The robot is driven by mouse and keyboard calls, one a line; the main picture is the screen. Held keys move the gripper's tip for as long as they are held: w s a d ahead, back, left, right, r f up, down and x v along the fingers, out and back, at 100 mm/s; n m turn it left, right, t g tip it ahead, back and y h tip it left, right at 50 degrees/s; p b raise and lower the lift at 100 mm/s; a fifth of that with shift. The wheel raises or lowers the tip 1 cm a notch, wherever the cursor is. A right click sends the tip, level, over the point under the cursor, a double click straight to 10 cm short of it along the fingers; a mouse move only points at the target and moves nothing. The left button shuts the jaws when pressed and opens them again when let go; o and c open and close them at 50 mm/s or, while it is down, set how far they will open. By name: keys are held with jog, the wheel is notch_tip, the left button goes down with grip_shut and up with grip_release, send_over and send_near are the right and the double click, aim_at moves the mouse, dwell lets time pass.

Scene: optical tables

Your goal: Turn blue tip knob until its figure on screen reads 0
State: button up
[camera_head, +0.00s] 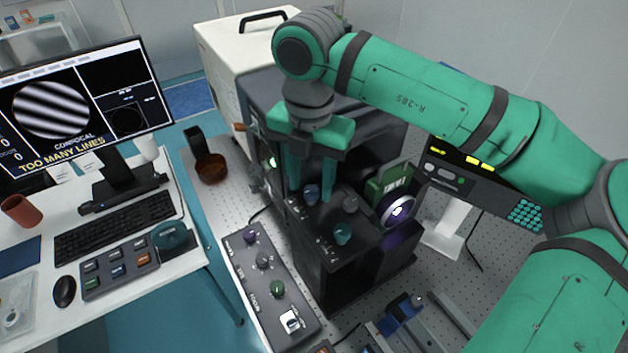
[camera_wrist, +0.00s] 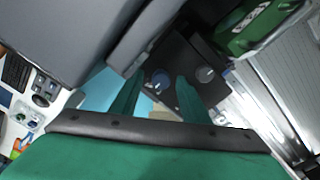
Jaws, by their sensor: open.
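The blue knob (camera_head: 311,195) sits on top of the black box (camera_head: 330,285), beside a grey knob (camera_head: 350,204) and a teal knob (camera_head: 342,233). My gripper (camera_head: 309,187) is open and points down, with its two green fingers on either side of the blue knob. In the wrist view the blue knob (camera_wrist: 161,79) shows between the fingertips; contact cannot be told. The screen (camera_head: 88,100) shows diagonal stripes in a circle and the words "TOO MANY LINES". Zeros show at its cut-off left edge, but which figure belongs to tip is unclear.
A control panel (camera_head: 268,285) with several knobs lies left of the black box. A green block (camera_head: 390,185) and a round lens mount (camera_head: 398,208) stand right of the knobs. A grey housing (camera_head: 262,100) rises behind my gripper. A keyboard (camera_head: 115,223) lies on the desk.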

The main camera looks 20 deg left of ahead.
jog(key=shift+d+f, duration=0.1)
jog(key=shift+c, duration=0.7)
grip_shut()
jog(key=c, duration=0.9)
grip_release()
jog(key=shift+d, duration=0.1)
jog(key=shift+w, duration=0.1)
jog(key=shift+n, duration=0.4)
